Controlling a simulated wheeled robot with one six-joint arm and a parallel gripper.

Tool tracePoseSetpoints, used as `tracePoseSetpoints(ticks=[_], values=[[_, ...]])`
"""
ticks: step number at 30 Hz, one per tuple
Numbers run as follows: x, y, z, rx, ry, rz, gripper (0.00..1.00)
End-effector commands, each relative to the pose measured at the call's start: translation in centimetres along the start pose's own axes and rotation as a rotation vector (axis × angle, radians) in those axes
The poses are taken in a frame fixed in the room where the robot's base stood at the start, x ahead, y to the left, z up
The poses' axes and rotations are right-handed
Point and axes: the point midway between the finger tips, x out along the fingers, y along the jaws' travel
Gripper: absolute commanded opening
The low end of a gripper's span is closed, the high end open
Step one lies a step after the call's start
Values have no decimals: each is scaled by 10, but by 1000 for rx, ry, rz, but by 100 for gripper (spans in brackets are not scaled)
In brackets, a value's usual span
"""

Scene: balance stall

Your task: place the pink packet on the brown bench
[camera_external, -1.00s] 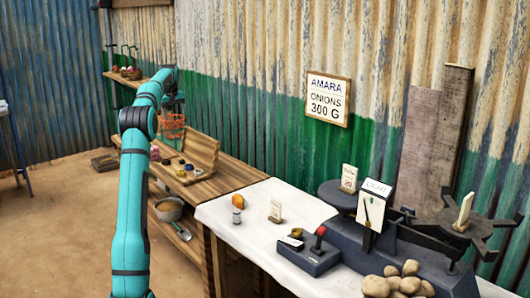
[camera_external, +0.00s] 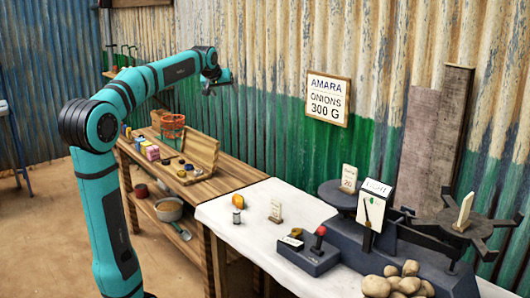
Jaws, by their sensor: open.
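The brown bench (camera_external: 238,178) is a wooden table along the wall, with a lower shelf. The pink packet (camera_external: 152,153) appears to stand upright on its top near the front edge, at the near end of a row of small coloured packets. My gripper (camera_external: 217,90) is open and empty, raised high above the bench near the wall, up and to the right of the packet. Its fingers are small and dark in this view.
A bowl (camera_external: 169,210) is on the lower shelf. A white-clothed table (camera_external: 255,205) with a scale (camera_external: 390,245) adjoins at right.

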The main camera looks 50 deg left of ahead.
Motion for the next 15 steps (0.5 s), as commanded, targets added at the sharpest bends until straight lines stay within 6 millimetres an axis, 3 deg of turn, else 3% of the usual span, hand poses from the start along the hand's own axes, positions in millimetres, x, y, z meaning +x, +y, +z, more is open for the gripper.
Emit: tracePoseSetpoints(ticks=[1, 6, 15], values=[[-17, 12, 12, 25, 25, 24, 76], [-63, 44, 53, 103, 111, 97, 76], [-139, 78, 134, 228, 265, 231, 76]])
